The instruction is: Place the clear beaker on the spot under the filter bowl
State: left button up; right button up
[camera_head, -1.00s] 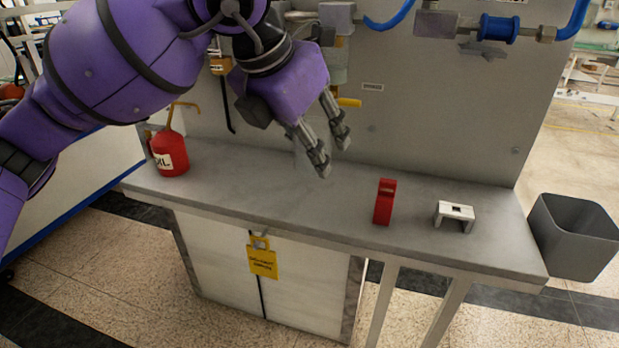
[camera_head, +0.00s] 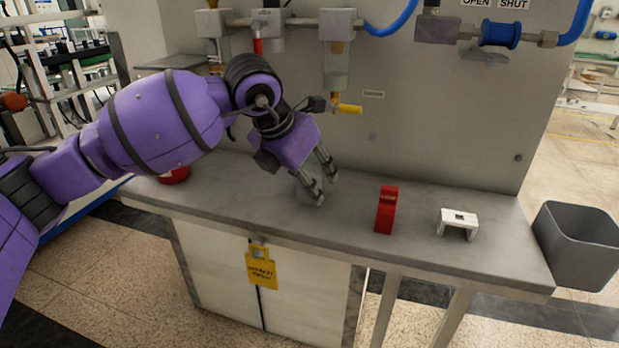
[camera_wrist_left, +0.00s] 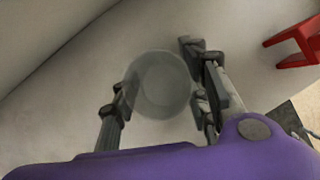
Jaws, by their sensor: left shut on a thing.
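My left gripper (camera_head: 325,188) points down low over the grey bench, shut on the clear beaker. The beaker (camera_wrist_left: 161,86) shows as a round, see-through shape between the two fingers in the left wrist view; in the head view it is faint and partly hidden by the fingers. The filter bowl (camera_head: 336,66) hangs on the back panel, above and slightly right of the gripper, with a yellow valve (camera_head: 347,109) at its bottom. I cannot tell whether the beaker touches the bench. The right gripper is not in view.
On the bench (camera_head: 350,228) stand a red block-like item (camera_head: 386,210) and a white bracket (camera_head: 458,222), right of the gripper. A red can (camera_head: 173,175) is mostly hidden behind my left arm. A grey bin (camera_head: 577,243) stands off the right end.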

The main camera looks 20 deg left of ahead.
pick_arm(q)
jog(key=o, duration=1.1)
